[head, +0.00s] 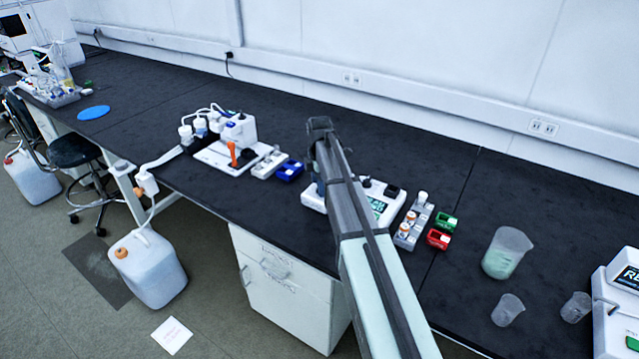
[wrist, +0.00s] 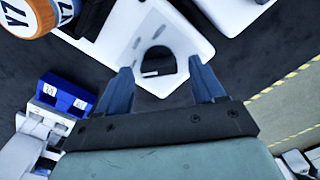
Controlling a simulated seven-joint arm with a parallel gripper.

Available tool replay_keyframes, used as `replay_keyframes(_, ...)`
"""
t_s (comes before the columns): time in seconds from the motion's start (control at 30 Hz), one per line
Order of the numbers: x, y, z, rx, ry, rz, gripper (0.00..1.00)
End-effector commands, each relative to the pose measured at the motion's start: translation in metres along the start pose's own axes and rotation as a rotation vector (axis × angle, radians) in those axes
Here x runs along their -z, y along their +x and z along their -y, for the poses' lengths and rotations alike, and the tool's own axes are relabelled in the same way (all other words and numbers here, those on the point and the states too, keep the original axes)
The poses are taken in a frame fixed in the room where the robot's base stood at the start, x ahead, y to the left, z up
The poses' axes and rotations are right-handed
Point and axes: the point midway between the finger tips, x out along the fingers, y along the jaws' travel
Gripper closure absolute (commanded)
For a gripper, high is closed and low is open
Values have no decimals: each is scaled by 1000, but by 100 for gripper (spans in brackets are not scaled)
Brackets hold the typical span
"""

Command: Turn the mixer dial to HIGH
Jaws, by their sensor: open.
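The mixer (head: 377,200) is a white unit with a greenish display on the bench, partly hidden behind my arm in the head view. In the wrist view a white housing (wrist: 185,42) bears a round black dial (wrist: 157,61), which looks like the mixer's dial. My gripper (wrist: 161,70) is open, with one blue finger on each side of the dial in the picture. I cannot tell whether the fingers touch it. Small marks beside the dial are too small to read. In the head view the dial and fingertips are hidden.
A blue box (head: 290,170) lies left of the mixer. A vial rack (head: 414,222), green box (head: 446,222) and red box (head: 438,240) stand right. Beakers (head: 508,252) are farther right.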

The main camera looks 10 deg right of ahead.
Motion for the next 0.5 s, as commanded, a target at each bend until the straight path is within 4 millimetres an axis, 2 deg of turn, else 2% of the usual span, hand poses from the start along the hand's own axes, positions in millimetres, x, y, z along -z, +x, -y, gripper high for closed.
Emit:
replay_keyframes(0.07, 0, 0, 0, 0, 0, 0, 32)
replay_keyframes(0.5, 0, 0, 0, 0, 0, 0, 73)
